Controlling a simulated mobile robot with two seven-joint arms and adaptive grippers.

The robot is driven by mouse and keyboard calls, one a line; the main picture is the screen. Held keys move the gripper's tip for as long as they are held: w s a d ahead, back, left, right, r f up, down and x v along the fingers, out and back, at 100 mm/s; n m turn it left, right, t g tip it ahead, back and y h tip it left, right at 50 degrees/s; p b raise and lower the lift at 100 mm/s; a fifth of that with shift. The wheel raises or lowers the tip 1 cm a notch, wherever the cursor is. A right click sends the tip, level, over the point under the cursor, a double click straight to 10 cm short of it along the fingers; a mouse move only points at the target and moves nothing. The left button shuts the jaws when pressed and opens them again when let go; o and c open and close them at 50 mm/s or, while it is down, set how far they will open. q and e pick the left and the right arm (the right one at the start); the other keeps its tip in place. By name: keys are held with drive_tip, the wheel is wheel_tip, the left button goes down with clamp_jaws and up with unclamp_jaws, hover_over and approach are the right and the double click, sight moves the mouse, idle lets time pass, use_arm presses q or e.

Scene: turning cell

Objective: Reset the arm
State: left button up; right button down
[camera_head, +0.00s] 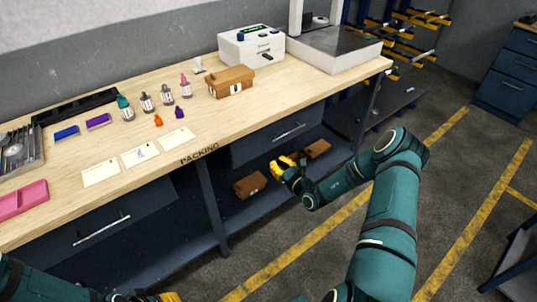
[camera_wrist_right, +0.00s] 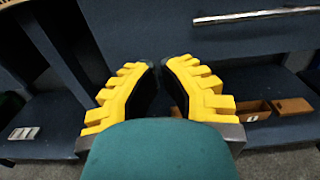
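My right gripper (camera_head: 284,166) is in front of the packing bench, below the tabletop and near the lower shelf. In the right wrist view its yellow fingers (camera_wrist_right: 159,64) lean together, with their tips close to each other and nothing held between them. My right arm (camera_head: 385,215), dark green, reaches in from the lower right. My left arm (camera_head: 40,282) shows at the bottom left edge. Only a small yellow bit of my left gripper (camera_head: 168,297) shows at the bottom edge, so its fingers are mostly hidden.
The wooden bench (camera_head: 250,110) carries bottles, cards, a cardboard box (camera_head: 231,82) and a white printer (camera_head: 251,46). Brown boxes (camera_head: 249,185) lie on the lower shelf beside my right gripper. The floor (camera_head: 445,185) to the right is open, with yellow lines.

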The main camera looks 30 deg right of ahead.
drive_tip(key=shift+s, duration=1.25)
drive_tip(key=s+a+f+n+g+y, duration=0.1)
drive_tip(key=s+a+n+g+y, duration=0.2)
drive_tip(key=a, duration=0.4)
drive_tip(key=s+a+n+g+y, duration=0.1)
drive_tip(key=a+n+g+y, duration=0.25)
drive_tip(key=a, duration=0.45)
drive_tip(key=s+a+f+n+g+y, duration=0.1)
drive_tip(key=s+a+n+g+y, duration=0.25)
drive_tip(key=a, duration=0.35)
drive_tip(key=s+a+n+g+h, duration=0.3)
drive_tip(key=s+n, duration=0.4)
drive_tip(key=n, duration=0.4)
drive_tip(key=s+a+n+g+h, duration=0.3)
drive_tip(key=s+n, duration=0.5)
drive_tip(key=n, duration=0.4)
drive_tip(key=a+h, duration=0.1)
drive_tip(key=a, duration=0.1)
drive_tip(key=shift+a+f+g+h, duration=0.3)
drive_tip(key=shift+a+f, duration=0.05)
